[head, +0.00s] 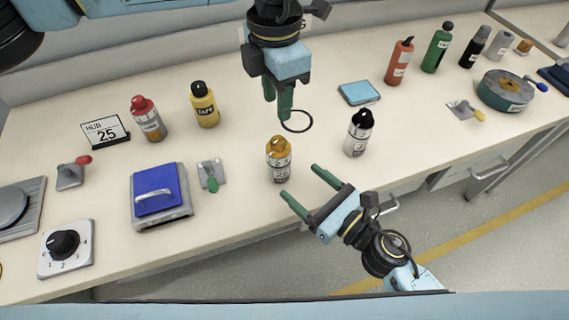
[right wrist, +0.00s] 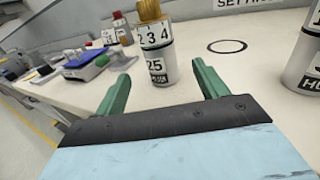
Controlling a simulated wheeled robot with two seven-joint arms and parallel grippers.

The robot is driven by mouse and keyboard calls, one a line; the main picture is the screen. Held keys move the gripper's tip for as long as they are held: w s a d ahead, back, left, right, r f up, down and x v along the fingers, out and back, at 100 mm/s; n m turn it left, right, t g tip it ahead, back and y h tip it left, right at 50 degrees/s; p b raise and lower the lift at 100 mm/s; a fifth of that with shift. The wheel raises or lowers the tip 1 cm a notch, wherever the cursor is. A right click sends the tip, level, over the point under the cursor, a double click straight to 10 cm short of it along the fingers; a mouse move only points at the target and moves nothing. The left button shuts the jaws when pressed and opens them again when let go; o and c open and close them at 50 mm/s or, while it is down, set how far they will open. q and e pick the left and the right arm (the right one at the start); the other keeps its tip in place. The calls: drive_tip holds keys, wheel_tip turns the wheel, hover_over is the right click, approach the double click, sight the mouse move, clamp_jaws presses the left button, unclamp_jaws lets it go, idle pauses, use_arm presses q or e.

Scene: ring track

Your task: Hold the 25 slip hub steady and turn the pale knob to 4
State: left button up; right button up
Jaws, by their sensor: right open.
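The 25 slip hub (head: 280,174) stands upright near the bench's front edge, a grey cylinder with a golden-tan knob (head: 278,145) on top. In the right wrist view, the hub (right wrist: 160,66) bears the label 25 and the knob (right wrist: 152,34) shows 2, 3 and 4. The setting pointer is too small to read. My right gripper (head: 298,181) is open and empty, fingers pointing at the hub from the front right, apart from it. My left gripper (head: 278,110) hangs above the bench behind the hub, empty, with its two fingers apart.
A black ring mark (head: 296,121) lies behind the hub. A white bottle-like hub with a black top (head: 358,133) stands to its right. A sign (head: 105,131) reads HUB 25.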

sight(287, 170)
drive_tip(key=x, duration=0.8)
drive_tip(key=shift+w+a, duration=0.2)
drive_tip(key=shift+a, duration=0.1)
